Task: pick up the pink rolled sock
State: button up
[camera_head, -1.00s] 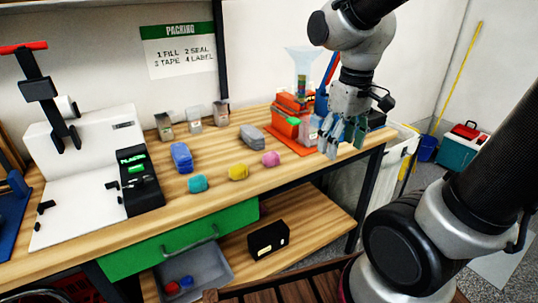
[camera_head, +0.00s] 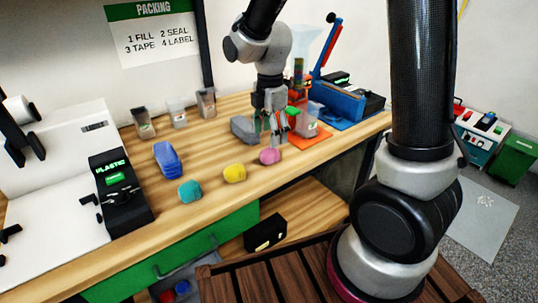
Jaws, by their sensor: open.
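The pink rolled sock (camera_head: 270,156) lies on the wooden table near its front edge. My gripper (camera_head: 274,142) points down just behind and above the sock, with its fingertips close to it. The fingers are apart and nothing shows between them. I cannot tell whether a fingertip touches the sock. The sock's front and top are mostly visible.
A yellow roll (camera_head: 234,173) and a teal roll (camera_head: 190,191) lie to the left of the sock. An orange mat (camera_head: 310,140) is to the right.

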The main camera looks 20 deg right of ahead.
aim_at(269, 150)
notch_tip(269, 150, down, 6)
jog(key=shift+s+a, duration=0.1)
jog(key=c, duration=1.1)
